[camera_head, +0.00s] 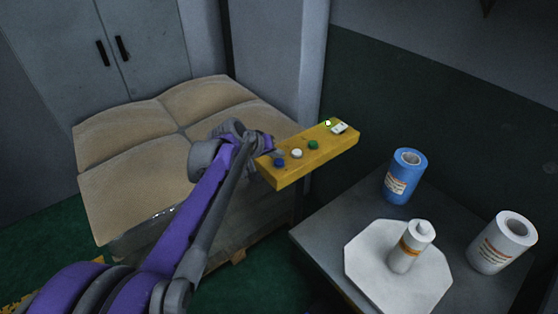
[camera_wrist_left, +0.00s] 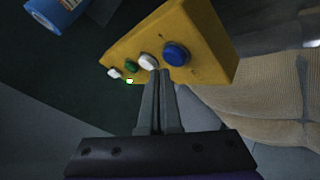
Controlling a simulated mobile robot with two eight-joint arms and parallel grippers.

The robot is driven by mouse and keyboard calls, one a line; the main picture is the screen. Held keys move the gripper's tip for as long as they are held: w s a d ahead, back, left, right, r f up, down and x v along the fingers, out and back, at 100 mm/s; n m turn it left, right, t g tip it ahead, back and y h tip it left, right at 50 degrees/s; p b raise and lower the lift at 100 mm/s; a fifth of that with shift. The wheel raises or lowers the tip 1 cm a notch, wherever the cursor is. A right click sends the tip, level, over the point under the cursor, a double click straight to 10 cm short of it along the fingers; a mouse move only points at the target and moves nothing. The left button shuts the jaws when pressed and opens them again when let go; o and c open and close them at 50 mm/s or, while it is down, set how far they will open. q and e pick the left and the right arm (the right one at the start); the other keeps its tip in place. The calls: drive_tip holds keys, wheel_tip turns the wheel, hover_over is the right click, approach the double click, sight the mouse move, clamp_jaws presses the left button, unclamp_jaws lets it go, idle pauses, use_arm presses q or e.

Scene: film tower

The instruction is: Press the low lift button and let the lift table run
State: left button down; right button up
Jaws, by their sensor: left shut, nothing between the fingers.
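A yellow button box (camera_head: 318,156) carries a blue button (camera_head: 279,162), a white button (camera_head: 296,153) and a green button (camera_head: 313,145) in a row. A small lit green lamp (camera_head: 328,123) and a white piece (camera_head: 339,128) are at its far end. My left gripper (camera_head: 274,153) is shut and empty at the near end of the box. In the left wrist view its fingertips (camera_wrist_left: 158,74) overlap the lower edge of the white button (camera_wrist_left: 148,62), beside the blue button (camera_wrist_left: 176,54). I cannot tell whether they touch. No button's marking is readable.
Tan sacks (camera_head: 120,128) on a wrapped pallet stand behind my left arm. A grey table (camera_head: 325,237) at right holds a blue roll (camera_head: 403,176), a white roll (camera_head: 502,242) and a white bottle (camera_head: 411,247) on an octagonal plate (camera_head: 372,262). Grey cabinet doors (camera_head: 105,40) are behind.

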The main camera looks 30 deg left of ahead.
sight(277, 164)
use_arm(q)
drive_tip(key=shift+r, duration=0.1)
wheel_tip(277, 164, up, 5)
drive_tip(key=p, duration=0.4)
idle(0.7)
drive_tip(key=s+d+f+m+g+p, duration=0.1)
drive_tip(key=s+d+f+m+g, duration=0.15)
drive_tip(key=s+d, duration=0.9)
drive_tip(key=s+d+f+m+y, duration=0.1)
drive_tip(key=s+f+m, duration=0.1)
drive_tip(key=s, duration=0.6)
drive_tip(key=s+d+f+m+g+p, duration=0.1)
drive_tip(key=s+d+f+m, duration=0.1)
drive_tip(key=s+f, duration=0.3)
drive_tip(key=s, duration=0.3)
drive_tip(key=shift+d+f+y, duration=0.2)
drive_tip(key=shift+f+y, duration=0.1)
drive_tip(key=shift+y, duration=0.1)
idle(1.1)
